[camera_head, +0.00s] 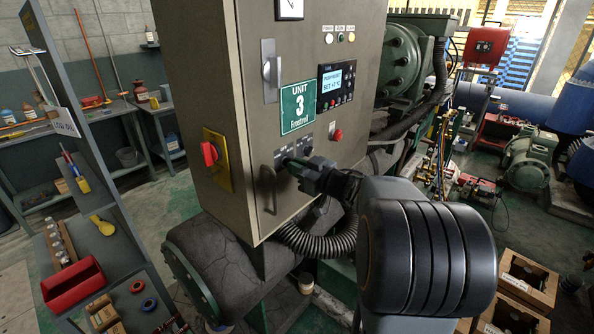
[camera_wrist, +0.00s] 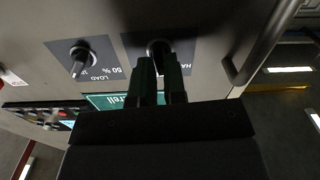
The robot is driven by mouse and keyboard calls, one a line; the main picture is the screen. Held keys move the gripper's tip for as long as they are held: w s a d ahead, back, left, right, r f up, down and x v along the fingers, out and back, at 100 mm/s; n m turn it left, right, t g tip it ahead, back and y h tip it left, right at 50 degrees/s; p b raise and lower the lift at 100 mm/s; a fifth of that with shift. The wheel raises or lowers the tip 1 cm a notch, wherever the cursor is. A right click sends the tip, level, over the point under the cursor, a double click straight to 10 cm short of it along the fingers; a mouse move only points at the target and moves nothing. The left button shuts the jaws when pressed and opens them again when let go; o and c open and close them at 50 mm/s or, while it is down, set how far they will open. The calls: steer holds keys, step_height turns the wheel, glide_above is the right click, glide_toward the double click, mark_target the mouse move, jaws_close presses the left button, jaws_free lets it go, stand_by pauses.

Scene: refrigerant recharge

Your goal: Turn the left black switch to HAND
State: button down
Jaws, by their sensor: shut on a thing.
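The left black switch (camera_wrist: 158,48) is on the lower front of the grey control cabinet (camera_head: 230,130). In the wrist view it shows at the top centre on a dark plate, partly hidden by my fingers. Part of a label beginning "HA" shows beside it. My gripper (camera_wrist: 160,70) is shut on the switch, one finger on each side. In the head view my gripper (camera_head: 291,166) reaches the panel from the right and covers most of this switch. Its exact pointing direction cannot be told.
A second black switch (camera_wrist: 80,60), labelled LOAD, sits beside it. A vertical door handle (camera_head: 268,190) is close to my gripper. A red knob on a yellow plate (camera_head: 209,153) is on the cabinet's side. A corrugated hose (camera_head: 318,240) runs below.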

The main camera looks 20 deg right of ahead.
steer(key=shift+f+n+b, duration=0.15)
steer(key=shift+n+b, duration=0.5)
steer(key=shift+n, duration=0.15)
steer(key=shift+n+b, duration=0.7)
steer(key=shift+b, duration=0.05)
steer(key=shift+n+b, duration=1.1)
steer(key=shift+n, duration=0.1)
